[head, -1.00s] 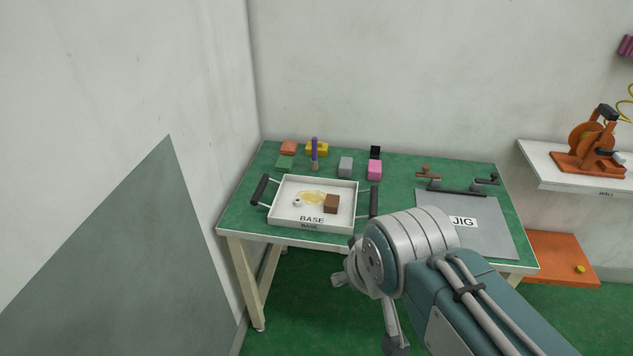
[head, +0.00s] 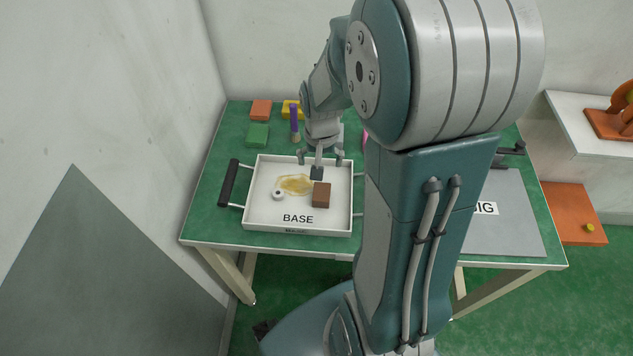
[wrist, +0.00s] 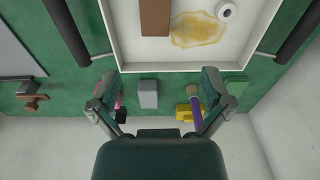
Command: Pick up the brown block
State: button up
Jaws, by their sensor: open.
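The brown block (head: 321,195) lies in the white tray marked BASE (head: 262,222), in its right half. It also shows at the top edge of the wrist view (wrist: 155,18), cut off by the frame. My gripper (head: 320,160) is open and empty, with its fingers spread. In the head view it appears over the back edge of the tray, just behind the block. In the wrist view my gripper (wrist: 160,88) has the block ahead of it, not between its fingers. The exact height of my gripper above the tray is hard to tell.
A yellow stain (head: 295,184) and a small white ring (head: 278,194) lie beside the block. The tray has a dark handle (head: 229,183) at the left. Behind it stand a grey block (wrist: 148,93), a green block (head: 257,134) and a purple-handled brush (head: 294,122). My arm hides part of the table.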

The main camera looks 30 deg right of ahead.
aim_at(321, 192)
jog(key=f, duration=0.1)
jog(key=d+f, duration=0.1)
jog(key=f, duration=0.1)
jog(key=shift+w+d+m+g, duration=0.15)
jog(key=shift+w+m+g, duration=0.15)
notch_tip(321, 192, down, 6)
jog(key=f, duration=0.5)
jog(key=shift+s+a+f, duration=0.1)
jog(key=shift+s+a, duration=0.15)
jog(key=shift+a, duration=0.1)
jog(key=c, duration=1.2)
